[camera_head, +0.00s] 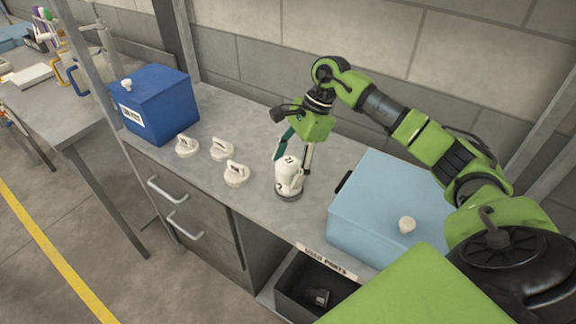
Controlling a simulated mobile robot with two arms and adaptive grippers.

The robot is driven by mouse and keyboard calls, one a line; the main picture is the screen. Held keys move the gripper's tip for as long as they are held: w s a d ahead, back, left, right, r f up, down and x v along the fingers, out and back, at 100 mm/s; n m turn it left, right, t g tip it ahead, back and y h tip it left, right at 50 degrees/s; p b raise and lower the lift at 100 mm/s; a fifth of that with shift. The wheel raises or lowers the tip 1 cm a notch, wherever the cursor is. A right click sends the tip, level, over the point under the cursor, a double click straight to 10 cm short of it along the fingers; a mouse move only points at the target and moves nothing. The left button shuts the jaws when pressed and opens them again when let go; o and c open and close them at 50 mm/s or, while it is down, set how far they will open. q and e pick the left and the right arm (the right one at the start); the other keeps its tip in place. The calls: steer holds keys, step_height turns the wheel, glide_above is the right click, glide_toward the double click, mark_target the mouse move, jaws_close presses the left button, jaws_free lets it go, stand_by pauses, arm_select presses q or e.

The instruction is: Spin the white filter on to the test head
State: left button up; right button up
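A white filter (289,180) with dark markings stands upright on the grey bench, with a dark ring at its foot. I cannot tell whether that ring is the test head. My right gripper (293,158) reaches down over the filter from behind. Its fingers are spread, one at the upper left of the filter and one at its right, partly behind it. I cannot tell whether they touch or grip the filter. My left gripper is not in view.
Three white knobbed pieces, including one nearest the filter (236,174), stand to its left. A blue box (160,105) stands at the back left and a light blue box (375,215) to the right. A dark open bin (290,285) sits below the bench's front edge.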

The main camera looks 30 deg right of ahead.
steer(key=v, duration=1.2)
